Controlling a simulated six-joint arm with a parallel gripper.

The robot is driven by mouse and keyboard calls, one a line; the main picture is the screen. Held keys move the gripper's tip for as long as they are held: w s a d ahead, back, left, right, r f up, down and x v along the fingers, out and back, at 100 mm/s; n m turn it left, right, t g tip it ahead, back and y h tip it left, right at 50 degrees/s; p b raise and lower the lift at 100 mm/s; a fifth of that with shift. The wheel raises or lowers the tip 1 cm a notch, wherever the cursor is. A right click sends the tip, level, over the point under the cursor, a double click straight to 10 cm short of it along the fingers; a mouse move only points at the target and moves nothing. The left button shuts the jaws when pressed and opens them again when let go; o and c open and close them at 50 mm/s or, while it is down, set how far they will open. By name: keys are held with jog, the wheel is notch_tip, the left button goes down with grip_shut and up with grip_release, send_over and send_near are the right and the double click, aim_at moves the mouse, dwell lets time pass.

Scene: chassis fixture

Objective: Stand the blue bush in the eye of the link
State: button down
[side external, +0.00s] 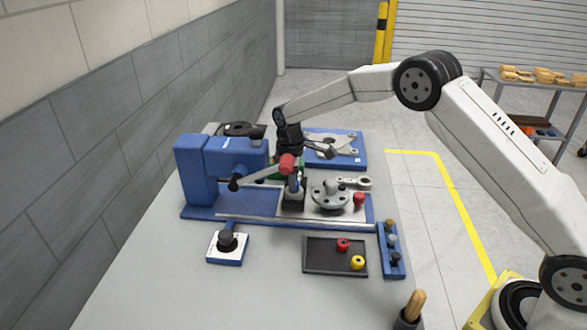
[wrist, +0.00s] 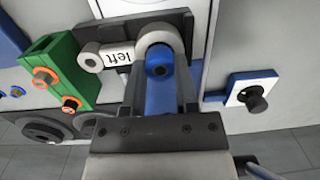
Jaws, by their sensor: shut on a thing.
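The blue bush (wrist: 158,63) is between the fingertips of my gripper (wrist: 160,76) in the wrist view, with its dark bore showing. My gripper is shut on it. In the side view my gripper (side external: 294,180) is low over the fixture, partly hidden by a red-tipped lever.
A green block (wrist: 65,65) with orange studs stands left of the link. The red-tipped lever (side external: 262,174) is close beside my gripper. A flanged grey part (side external: 330,197) stands to the right. A dark tray (side external: 322,262) holds red and yellow rings. A black-knobbed base (side external: 228,245) stands at the front left.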

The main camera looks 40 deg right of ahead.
jog(key=shift+f, duration=0.35)
jog(key=c, duration=0.7)
grip_release()
jog(key=shift+r, duration=0.1)
jog(key=shift+r, duration=1.4)
jog(key=o, duration=0.6)
